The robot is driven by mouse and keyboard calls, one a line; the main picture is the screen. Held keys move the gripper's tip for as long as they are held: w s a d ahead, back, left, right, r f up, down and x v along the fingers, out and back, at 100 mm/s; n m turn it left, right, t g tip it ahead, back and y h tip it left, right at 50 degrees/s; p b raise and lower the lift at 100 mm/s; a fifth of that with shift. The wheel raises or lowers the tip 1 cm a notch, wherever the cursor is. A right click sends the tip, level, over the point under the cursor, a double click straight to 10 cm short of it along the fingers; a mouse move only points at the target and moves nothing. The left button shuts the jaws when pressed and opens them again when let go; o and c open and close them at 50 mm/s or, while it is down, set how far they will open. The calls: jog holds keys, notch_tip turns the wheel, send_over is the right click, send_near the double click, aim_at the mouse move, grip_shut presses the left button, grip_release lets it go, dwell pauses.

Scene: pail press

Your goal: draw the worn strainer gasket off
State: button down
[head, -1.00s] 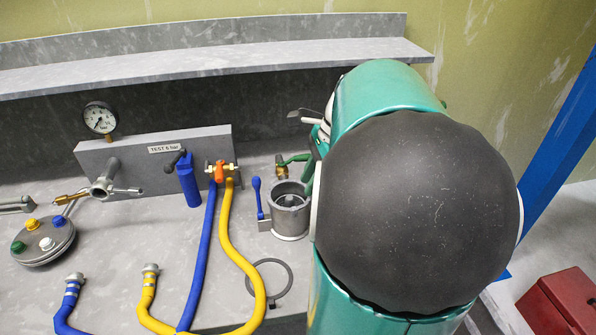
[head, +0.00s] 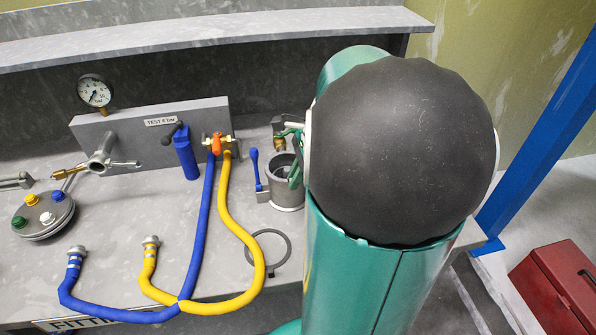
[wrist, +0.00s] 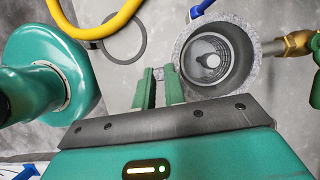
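The strainer pot (head: 287,196) is a grey open cylinder on the bench, upright, partly behind my arm in the head view. The wrist view looks down into the pot (wrist: 245,80), where a ribbed strainer (wrist: 206,62) with a pale central knob sits. A speckled grey ring (wrist: 184,52) shows around the pot's mouth; I cannot tell if it is the worn gasket. My gripper (wrist: 159,76) is open, its two green fingers apart with nothing between them, beside the pot's rim. Contact with the rim cannot be told.
A flat dark ring (head: 249,255) lies on the bench. Blue (head: 203,235) and yellow (head: 228,210) hoses run nearby. A blue-handled lever (head: 257,170) stands left of the pot, and a brass valve (wrist: 290,45) joins it. A lidded disc (head: 45,214) sits at left.

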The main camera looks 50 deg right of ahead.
jog(key=shift+r, duration=0.1)
jog(key=shift+r, duration=0.55)
notch_tip(320, 180, up, 3)
jog(key=shift+r, duration=0.15)
dwell(0.6)
